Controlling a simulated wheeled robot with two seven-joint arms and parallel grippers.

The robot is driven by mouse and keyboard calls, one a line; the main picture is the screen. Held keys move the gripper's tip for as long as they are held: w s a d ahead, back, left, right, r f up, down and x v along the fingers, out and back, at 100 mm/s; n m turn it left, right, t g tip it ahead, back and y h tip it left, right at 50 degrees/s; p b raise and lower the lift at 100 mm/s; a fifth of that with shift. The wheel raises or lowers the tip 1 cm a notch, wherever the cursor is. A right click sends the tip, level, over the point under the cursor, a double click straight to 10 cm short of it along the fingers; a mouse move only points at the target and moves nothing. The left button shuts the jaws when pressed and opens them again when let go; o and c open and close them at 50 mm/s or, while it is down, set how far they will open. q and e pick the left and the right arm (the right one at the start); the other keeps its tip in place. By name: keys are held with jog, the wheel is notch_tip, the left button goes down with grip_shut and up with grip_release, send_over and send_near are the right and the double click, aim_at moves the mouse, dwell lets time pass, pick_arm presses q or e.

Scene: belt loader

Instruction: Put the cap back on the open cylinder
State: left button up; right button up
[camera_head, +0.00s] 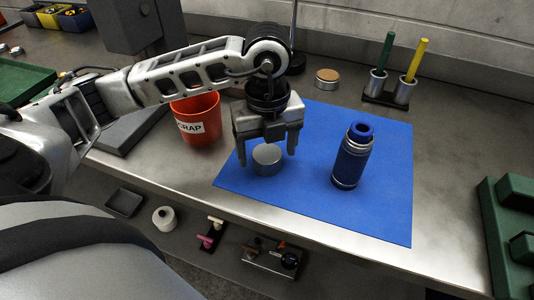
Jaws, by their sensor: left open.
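A dark blue cylinder (353,162) with metal bands stands upright on the blue mat (385,215). Its top shows a blue ring with a dark opening. A round grey metal cap (267,158) sits on the mat to the left of the cylinder. My left gripper (267,157) points down over the cap with its fingers apart, one on each side of it. I cannot tell whether the fingers touch the cap. My right gripper is not in view.
An orange-red bucket labelled SCRAP (199,120) stands left of the mat. A holder (384,100) with a green and a yellow stick stands at the back right. A small round tin (326,79) sits behind the mat. Green blocks (515,215) lie at the right edge.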

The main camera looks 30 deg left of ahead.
pick_arm(q)
jog(key=shift+f, duration=0.8)
jog(key=shift+c, duration=0.4)
jog(key=c, duration=1)
jog(key=shift+r, duration=0.1)
jog(key=shift+r, duration=0.5)
jog(key=s+d+r, duration=0.3)
jog(key=r, duration=0.1)
jog(key=s+d+r, duration=0.3)
jog(key=s+r, duration=0.1)
jog(key=s+d+r, duration=0.3)
jog(key=r, duration=0.1)
jog(key=shift+s+d, duration=0.2)
jog(key=shift+s, duration=0.05)
